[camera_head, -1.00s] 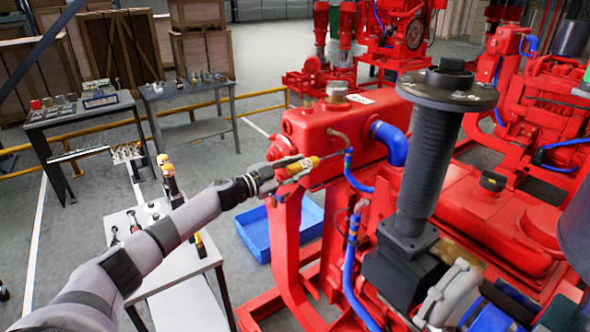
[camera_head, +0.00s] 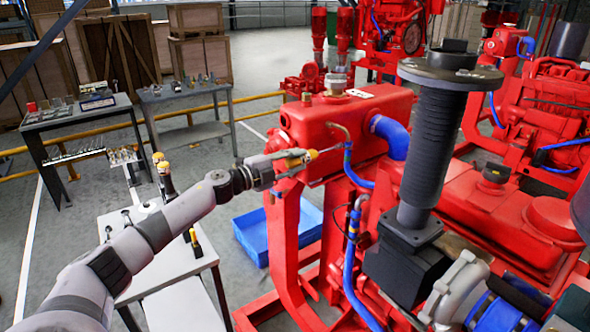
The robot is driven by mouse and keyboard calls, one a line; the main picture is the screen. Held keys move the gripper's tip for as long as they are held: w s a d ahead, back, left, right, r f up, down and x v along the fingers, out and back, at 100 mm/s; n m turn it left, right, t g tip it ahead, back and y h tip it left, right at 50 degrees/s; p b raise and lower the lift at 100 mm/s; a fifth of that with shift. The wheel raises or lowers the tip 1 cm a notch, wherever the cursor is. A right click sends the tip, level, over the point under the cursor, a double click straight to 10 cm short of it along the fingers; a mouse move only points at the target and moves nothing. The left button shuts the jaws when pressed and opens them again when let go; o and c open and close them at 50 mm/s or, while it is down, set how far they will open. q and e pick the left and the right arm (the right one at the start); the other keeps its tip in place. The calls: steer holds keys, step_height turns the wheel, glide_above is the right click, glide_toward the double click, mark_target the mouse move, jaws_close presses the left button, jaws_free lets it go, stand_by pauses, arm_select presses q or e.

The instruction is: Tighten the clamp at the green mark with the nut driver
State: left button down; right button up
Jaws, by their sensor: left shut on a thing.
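I cannot tell whether the tip touches the clamp there. The clamp and the green mark are too small to make out. My right gripper is not in view.
A black flanged column (camera_head: 430,150) stands right of the hose. A thick blue elbow hose (camera_head: 390,135) is behind. A grey table (camera_head: 170,255) with yellow-black tools stands at the left. Further workbenches (camera_head: 85,115) are behind.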

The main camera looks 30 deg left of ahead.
mark_target(286, 164)
arm_select(q)
steer(key=m+b, duration=0.2)
steer(key=m, duration=0.1)
steer(key=shift+m, duration=0.3)
steer(key=shift+b+v, duration=0.35)
steer(key=shift+v, duration=1.4)
steer(key=shift+s+a+r, duration=0.1)
steer(key=shift+s+a, duration=0.15)
steer(key=shift+s, duration=0.35)
